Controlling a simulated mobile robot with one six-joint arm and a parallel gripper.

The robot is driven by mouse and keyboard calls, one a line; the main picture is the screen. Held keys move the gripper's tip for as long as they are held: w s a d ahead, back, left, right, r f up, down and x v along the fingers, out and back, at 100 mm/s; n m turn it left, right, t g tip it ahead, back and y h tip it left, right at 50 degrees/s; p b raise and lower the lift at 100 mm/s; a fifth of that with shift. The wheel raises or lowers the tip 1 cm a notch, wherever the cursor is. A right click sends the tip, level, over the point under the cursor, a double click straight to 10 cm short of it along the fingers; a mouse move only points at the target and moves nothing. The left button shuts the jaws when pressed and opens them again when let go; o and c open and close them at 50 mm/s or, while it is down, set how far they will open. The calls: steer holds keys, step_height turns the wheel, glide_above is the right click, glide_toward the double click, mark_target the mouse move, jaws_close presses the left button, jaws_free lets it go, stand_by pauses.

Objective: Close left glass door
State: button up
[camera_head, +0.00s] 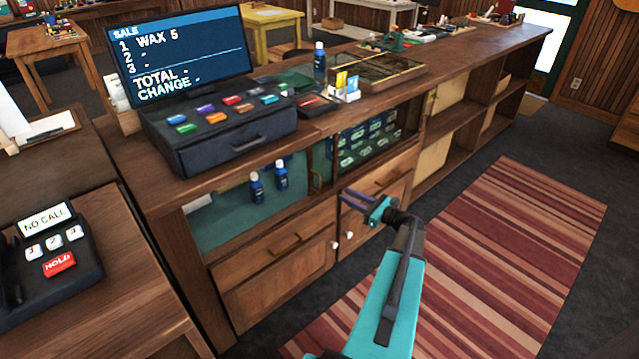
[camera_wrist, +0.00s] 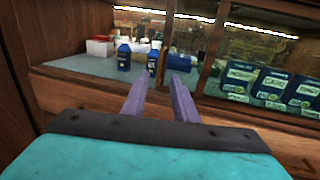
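The display cabinet (camera_head: 318,205) is built into the counter front. Its left bay stands open at the front, with blue bottles (camera_head: 268,181) on the shelf inside; they also show in the wrist view (camera_wrist: 124,58). A wooden upright door frame (camera_wrist: 215,45) stands at the middle of the cabinet, right of the opening. Glass panes appear to overlap around there, but I cannot tell which pane is the left door. My gripper (camera_head: 362,200) is in front of the cabinet, right of the open bay. In the wrist view its purple fingers (camera_wrist: 160,92) are apart with nothing between them.
Blue boxes (camera_wrist: 255,82) stand in the right bay. A cash register (camera_head: 220,120) is on the counter (camera_head: 455,55). A striped rug (camera_head: 500,250) covers clear floor to the right.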

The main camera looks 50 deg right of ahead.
mark_target(320, 192)
steer(key=w+p, duration=0.1)
steer(key=w, duration=0.3)
steer(key=w+a+p, duration=0.1)
steer(key=w, duration=0.4)
steer(key=w+p, duration=0.1)
steer(key=w, duration=0.3)
steer(key=shift+w+a, duration=0.2)
steer(key=shift+a, duration=0.1)
jaws_close()
stand_by(1.2)
